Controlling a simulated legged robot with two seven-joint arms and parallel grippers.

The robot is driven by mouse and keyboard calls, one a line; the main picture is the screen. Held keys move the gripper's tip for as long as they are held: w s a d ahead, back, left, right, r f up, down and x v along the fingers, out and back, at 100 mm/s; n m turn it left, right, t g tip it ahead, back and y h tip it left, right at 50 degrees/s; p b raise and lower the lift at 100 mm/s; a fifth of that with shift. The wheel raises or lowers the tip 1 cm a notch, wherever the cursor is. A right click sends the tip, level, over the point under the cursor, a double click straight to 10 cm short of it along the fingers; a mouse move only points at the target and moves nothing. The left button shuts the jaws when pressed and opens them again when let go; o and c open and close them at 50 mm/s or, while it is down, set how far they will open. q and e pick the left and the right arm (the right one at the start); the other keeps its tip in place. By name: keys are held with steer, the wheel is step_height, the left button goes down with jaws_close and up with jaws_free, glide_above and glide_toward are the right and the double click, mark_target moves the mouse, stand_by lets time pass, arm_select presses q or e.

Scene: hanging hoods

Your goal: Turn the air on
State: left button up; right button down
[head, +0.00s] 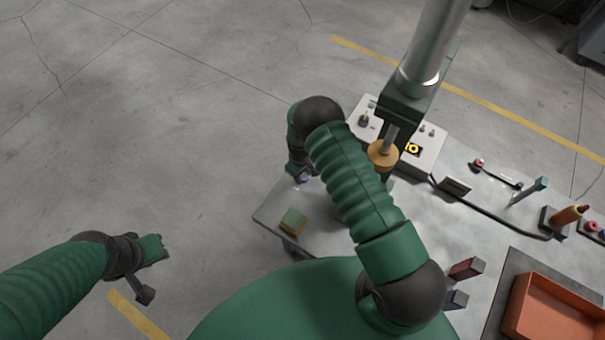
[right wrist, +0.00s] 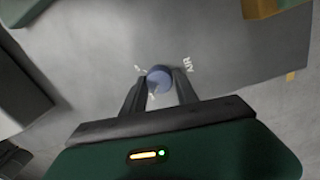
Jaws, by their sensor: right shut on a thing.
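A round blue-grey knob (right wrist: 160,79) stands on a grey table surface in the right wrist view. White lettering AIR (right wrist: 187,65) is printed just right of it, and small white marks are on its left. My right gripper (right wrist: 162,86) is shut on the knob, one dark finger on each side. In the head view my right gripper (head: 303,176) is at the table's left end, mostly hidden by its own arm. My left gripper (head: 150,270) hangs over the floor at the lower left, away from the table; its jaw opening does not show clearly.
A control box (head: 428,155) stands behind, below a hanging metal pipe (head: 432,45) with a brass end. An orange bin (head: 555,312) is at the lower right. The floor at left is clear.

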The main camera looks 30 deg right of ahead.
steer(key=shift+w+d, duration=0.1)
steer(key=m+b, duration=0.3)
steer(key=shift+f, duration=0.1)
steer(key=m+b, duration=0.3)
steer(key=m, duration=0.2)
steer(key=shift+w+b, duration=0.15)
steer(key=shift+b, duration=0.2)
steer(key=m+b, duration=0.2)
steer(key=m, duration=0.3)
steer(key=shift+g, duration=0.3)
steer(key=m, duration=0.3)
steer(key=m+b, duration=0.1)
steer(key=shift+r+m, duration=0.3)
steer(key=shift+m, duration=0.1)
steer(key=shift+w, duration=0.1)
steer(key=c, duration=1.2)
jaws_free()
steer(key=shift+o, duration=1.3)
steer(key=shift+f, duration=0.1)
